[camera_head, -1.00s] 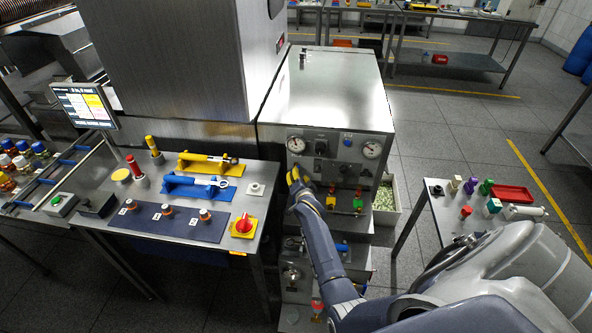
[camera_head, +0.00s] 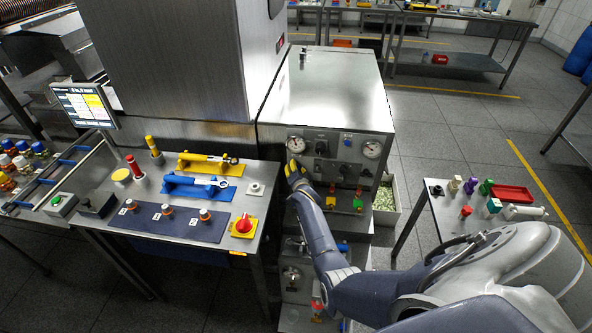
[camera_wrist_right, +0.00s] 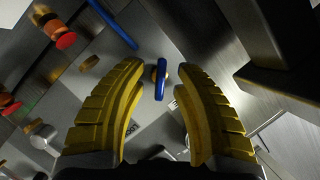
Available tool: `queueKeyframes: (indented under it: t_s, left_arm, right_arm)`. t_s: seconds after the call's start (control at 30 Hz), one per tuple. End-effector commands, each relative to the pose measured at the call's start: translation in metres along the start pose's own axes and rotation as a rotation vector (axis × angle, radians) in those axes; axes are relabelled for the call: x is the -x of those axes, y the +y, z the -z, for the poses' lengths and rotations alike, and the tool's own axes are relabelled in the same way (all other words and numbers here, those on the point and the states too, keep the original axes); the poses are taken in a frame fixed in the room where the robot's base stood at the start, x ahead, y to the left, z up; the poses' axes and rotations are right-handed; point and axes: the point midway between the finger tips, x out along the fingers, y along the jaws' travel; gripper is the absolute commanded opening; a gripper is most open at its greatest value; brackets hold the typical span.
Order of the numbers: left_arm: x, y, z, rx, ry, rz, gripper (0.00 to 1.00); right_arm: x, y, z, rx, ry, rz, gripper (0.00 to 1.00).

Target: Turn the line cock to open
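A small blue lever (camera_wrist_right: 161,80) on a brass fitting shows in the right wrist view and looks like the line cock; no readable label confirms this. My right gripper (camera_wrist_right: 154,112) is open and empty, with its yellow fingers on either side of the lever and apart from it. In the head view the right gripper (camera_head: 294,170) is at the left front of the steel cabinet (camera_head: 330,95), just below the left gauge. The arm and gripper hide the blue lever there. My left gripper is not in view.
Red-, yellow- and green-coloured fittings (camera_head: 358,203) stand right of my gripper. A blue bar (camera_wrist_right: 113,25) and red knob (camera_wrist_right: 66,40) show in the wrist view. The left workbench (camera_head: 250,205) is close by.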

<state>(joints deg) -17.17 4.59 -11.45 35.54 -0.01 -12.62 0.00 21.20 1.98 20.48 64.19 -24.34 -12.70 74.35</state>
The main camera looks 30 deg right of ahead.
Motion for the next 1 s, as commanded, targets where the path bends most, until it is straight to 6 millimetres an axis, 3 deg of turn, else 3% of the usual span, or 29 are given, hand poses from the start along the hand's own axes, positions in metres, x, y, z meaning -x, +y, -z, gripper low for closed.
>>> queueKeyframes:
  t_s: [0.1, 0.4, 0.77, 1.0]
  left_arm:
    - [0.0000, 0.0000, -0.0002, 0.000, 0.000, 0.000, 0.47]
    - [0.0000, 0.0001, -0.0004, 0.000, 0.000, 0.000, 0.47]
    - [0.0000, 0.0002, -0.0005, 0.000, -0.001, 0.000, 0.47]
    - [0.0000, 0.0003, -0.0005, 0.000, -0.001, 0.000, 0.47]
  right_arm:
    - [0.0001, 0.0000, 0.0001, 0.000, 0.000, 0.000, 0.32]
    - [0.0002, 0.0001, 0.0000, 0.000, 0.000, 0.000, 0.00]
    - [0.0001, -0.0003, -0.0001, 0.014, 0.000, -0.006, 0.00]
    - [0.0001, -0.0020, -0.0009, 0.115, 0.000, -0.048, 0.00]
